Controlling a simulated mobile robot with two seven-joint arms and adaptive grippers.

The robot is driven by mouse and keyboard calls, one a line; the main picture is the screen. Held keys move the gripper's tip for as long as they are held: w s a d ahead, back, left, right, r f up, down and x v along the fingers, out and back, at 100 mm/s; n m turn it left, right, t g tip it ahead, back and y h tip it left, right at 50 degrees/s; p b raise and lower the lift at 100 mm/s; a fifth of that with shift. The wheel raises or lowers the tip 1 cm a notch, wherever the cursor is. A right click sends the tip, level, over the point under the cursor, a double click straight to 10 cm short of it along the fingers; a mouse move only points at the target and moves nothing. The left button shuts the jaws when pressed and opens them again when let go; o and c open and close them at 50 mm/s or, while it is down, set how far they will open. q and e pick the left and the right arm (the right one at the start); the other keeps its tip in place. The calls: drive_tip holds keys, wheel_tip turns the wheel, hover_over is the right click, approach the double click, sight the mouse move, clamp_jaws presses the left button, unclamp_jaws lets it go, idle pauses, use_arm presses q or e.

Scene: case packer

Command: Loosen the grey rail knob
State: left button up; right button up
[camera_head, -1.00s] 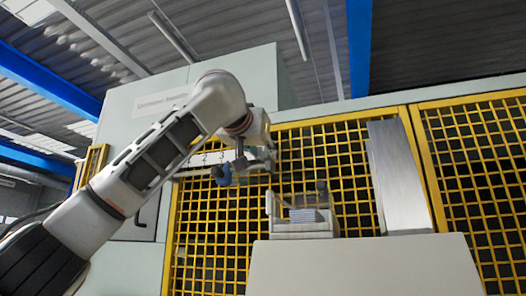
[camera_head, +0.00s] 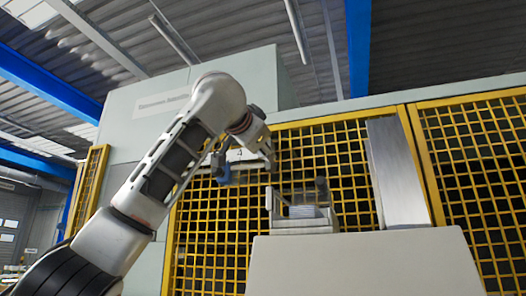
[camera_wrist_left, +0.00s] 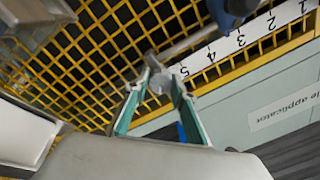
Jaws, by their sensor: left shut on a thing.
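The grey rail knob (camera_wrist_left: 160,84) shows in the left wrist view between the teal-lined fingers of my left gripper (camera_wrist_left: 163,77). The gripper is shut on it. A thin grey rod runs from the knob towards the upper right, along a white scale strip (camera_wrist_left: 229,43) with printed numbers. In the head view my left gripper (camera_head: 268,154) is at the right end of the rail, in front of the yellow mesh. The grey knob cannot be made out there. My right gripper is not in view.
A blue knob (camera_head: 221,168) hangs left of my gripper; it also shows in the left wrist view (camera_wrist_left: 238,6). A light grey tray-like holder (camera_head: 303,222) and a tilted metal plate (camera_head: 397,175) stand to the right. Yellow mesh guarding (camera_head: 345,150) lies behind.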

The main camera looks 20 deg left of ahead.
use_arm(q)
drive_tip(key=shift+m+h+p, duration=0.3)
drive_tip(key=shift+m+p, duration=0.35)
drive_tip(key=shift+m, duration=5.05)
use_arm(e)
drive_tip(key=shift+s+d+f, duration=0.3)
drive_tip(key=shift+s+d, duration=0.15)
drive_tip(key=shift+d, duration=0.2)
use_arm(q)
drive_tip(key=o, duration=1.1)
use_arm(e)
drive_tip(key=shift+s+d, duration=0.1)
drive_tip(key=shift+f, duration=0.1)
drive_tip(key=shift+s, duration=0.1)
use_arm(q)
drive_tip(key=s, duration=1.2)
drive_tip(key=shift+a+f, duration=0.2)
drive_tip(key=shift+f, duration=0.1)
